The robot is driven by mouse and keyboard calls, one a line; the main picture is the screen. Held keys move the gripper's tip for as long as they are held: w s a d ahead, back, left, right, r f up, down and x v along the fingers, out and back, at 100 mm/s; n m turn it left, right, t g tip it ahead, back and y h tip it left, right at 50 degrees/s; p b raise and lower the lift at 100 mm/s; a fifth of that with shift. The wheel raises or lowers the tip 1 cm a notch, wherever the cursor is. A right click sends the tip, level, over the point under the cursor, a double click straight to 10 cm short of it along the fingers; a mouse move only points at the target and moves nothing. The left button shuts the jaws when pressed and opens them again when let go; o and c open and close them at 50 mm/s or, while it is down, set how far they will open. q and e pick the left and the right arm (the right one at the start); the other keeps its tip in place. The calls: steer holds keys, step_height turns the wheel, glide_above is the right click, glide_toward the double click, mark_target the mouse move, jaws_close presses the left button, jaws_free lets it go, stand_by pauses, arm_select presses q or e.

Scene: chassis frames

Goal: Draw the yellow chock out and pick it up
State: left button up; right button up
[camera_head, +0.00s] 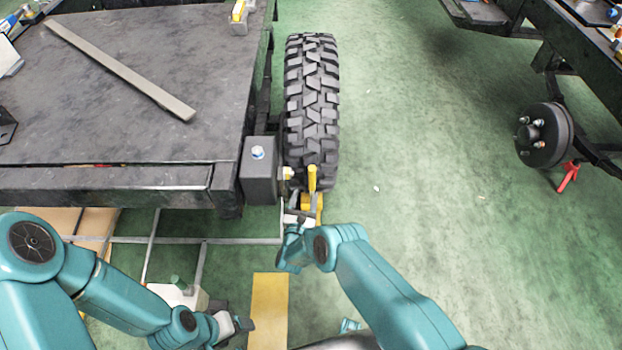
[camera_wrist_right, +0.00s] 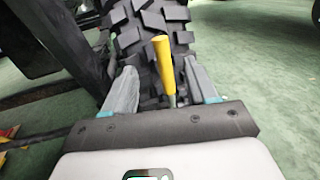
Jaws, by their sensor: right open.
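The yellow chock (camera_head: 319,209) sits on the floor at the near foot of the black tyre (camera_head: 312,95), partly hidden by my right gripper. Its yellow handle stands up close to the tread in the head view (camera_head: 312,178). In the right wrist view the handle (camera_wrist_right: 163,60) appears between the two grey fingers of my right gripper (camera_wrist_right: 160,72), with gaps on both sides. That gripper is open and also shows in the head view (camera_head: 300,217), just in front of the chock. My left gripper (camera_head: 238,325) is low, left of the yellow strip; its jaw opening is unclear.
The dark chassis deck (camera_head: 150,60) with a loose grey bar (camera_head: 120,70) lies left of the tyre. A black block (camera_head: 261,170) with a bolt juts beside the wheel. A yellow floor strip (camera_head: 268,305) lies in front. Green floor is clear to the right, up to a red stand (camera_head: 568,177).

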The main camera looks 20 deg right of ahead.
mark_target(311, 173)
steer(key=b+x, duration=0.5)
steer(key=x, duration=0.6)
steer(key=shift+w+d+f, duration=0.15)
steer(key=shift+f, duration=0.05)
steer(key=shift+w+d+r+b, duration=0.2)
steer(key=shift+w+b, duration=0.1)
steer(key=shift+w, duration=0.05)
steer(key=shift+c, duration=0.3)
